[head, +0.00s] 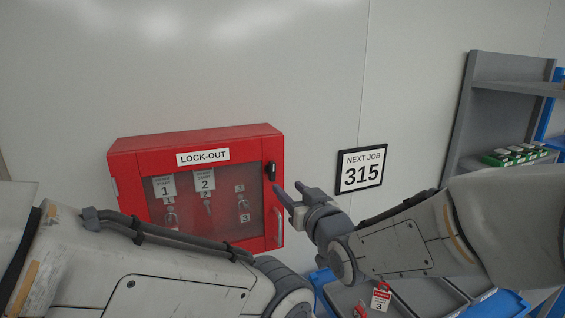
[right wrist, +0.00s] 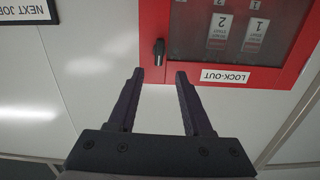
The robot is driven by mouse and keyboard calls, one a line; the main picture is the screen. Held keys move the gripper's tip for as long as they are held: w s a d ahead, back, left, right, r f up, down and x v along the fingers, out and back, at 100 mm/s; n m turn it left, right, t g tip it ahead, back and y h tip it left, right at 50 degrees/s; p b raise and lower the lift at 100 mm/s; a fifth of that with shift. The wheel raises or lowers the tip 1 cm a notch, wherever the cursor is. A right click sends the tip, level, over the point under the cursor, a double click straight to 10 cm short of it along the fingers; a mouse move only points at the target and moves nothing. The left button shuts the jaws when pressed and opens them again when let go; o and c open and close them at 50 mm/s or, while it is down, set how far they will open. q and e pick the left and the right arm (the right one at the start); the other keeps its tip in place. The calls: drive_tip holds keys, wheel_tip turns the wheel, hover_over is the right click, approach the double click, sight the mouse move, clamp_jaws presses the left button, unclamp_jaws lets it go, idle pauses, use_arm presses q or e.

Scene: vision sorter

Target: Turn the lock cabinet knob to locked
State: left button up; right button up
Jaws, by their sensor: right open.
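The red lock-out cabinet (head: 140,150) hangs on the wall with its glass door shut; it also shows upside down in the right wrist view (right wrist: 155,15). Its black knob (head: 270,172) sits on the right side of the door frame, with its long side about upright. In the right wrist view the knob (right wrist: 158,48) lies just beyond the fingertips, roughly centred between them. My right gripper (head: 287,190) is open and empty, pointing at the cabinet just below and right of the knob; it does not grip it. My left gripper is out of view.
Behind the door hang padlocks and numbered tags (head: 205,183). A door handle (head: 279,227) is below the knob. A "NEXT JOB 315" sign (head: 361,170) is on the wall to the right. Blue-edged trays with a red tag (head: 381,299) lie below; grey shelves (head: 510,70) stand at right.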

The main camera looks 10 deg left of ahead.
sight(274, 166)
drive_tip(key=shift+t, duration=0.3)
drive_tip(key=p+x, duration=0.2)
drive_tip(key=x, duration=0.1)
drive_tip(key=r+p+x, duration=0.1)
drive_tip(key=x, duration=0.2)
drive_tip(key=p+x, duration=0.2)
drive_tip(key=x, duration=0.2)
drive_tip(key=shift+d+r+p, duration=0.1)
drive_tip(key=shift+r+p, duration=0.1)
drive_tip(key=shift+p, duration=0.15)
drive_tip(key=shift+w+a+f, duration=0.1)
drive_tip(key=shift+w+a, duration=0.2)
drive_tip(key=shift+w, duration=0.1)
clamp_jaws()
